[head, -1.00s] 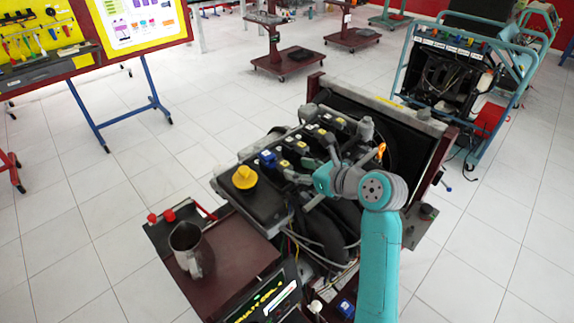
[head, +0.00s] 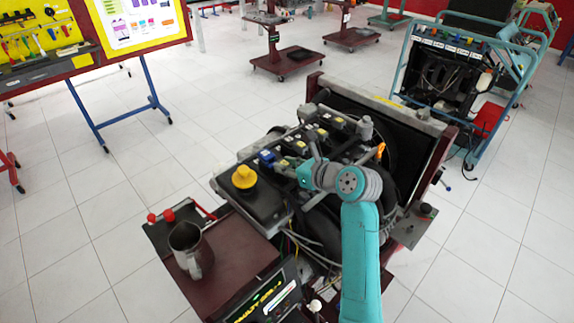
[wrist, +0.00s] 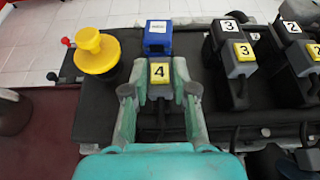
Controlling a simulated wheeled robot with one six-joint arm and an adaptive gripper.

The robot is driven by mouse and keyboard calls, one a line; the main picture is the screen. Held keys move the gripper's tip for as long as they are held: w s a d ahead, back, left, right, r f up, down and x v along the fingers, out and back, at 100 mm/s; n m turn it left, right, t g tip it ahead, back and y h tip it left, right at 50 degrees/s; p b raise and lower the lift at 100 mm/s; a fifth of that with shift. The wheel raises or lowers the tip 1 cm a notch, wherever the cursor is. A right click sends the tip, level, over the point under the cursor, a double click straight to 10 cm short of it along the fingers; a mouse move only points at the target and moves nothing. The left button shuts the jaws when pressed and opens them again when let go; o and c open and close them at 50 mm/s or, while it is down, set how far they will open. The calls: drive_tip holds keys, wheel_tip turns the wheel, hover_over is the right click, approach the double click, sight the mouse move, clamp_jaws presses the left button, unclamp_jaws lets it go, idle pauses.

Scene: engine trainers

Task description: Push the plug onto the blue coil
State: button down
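The blue coil (wrist: 158,40) with a white label stands at the top centre of the wrist view. It also shows in the head view (head: 267,158). A grey plug with a yellow label 4 (wrist: 159,73) is just on the near side of the coil, roughly in line with it. I cannot tell if plug and coil touch. My gripper (wrist: 160,80) has a fingertip on each side of the plug. Whether the fingers press on it or leave a small gap is not clear. In the head view my gripper (head: 306,174) is over the engine and its fingertips are hard to make out.
A yellow cap (wrist: 97,50) stands left of the coil. Coils and plugs labelled 3 (wrist: 242,52) and 2 (wrist: 314,52) are to the right. A metal jug (head: 190,250) stands on the dark red tray (head: 235,245). A radiator (head: 385,130) is behind the engine.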

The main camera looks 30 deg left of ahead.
drive_tip(key=shift+w+a, duration=0.25)
drive_tip(key=shift+a, duration=0.4)
drive_tip(key=shift+w+a, duration=0.2)
drive_tip(key=shift+a, duration=0.45)
drive_tip(key=c, duration=0.9)
unclamp_jaws()
drive_tip(key=v, duration=1.2)
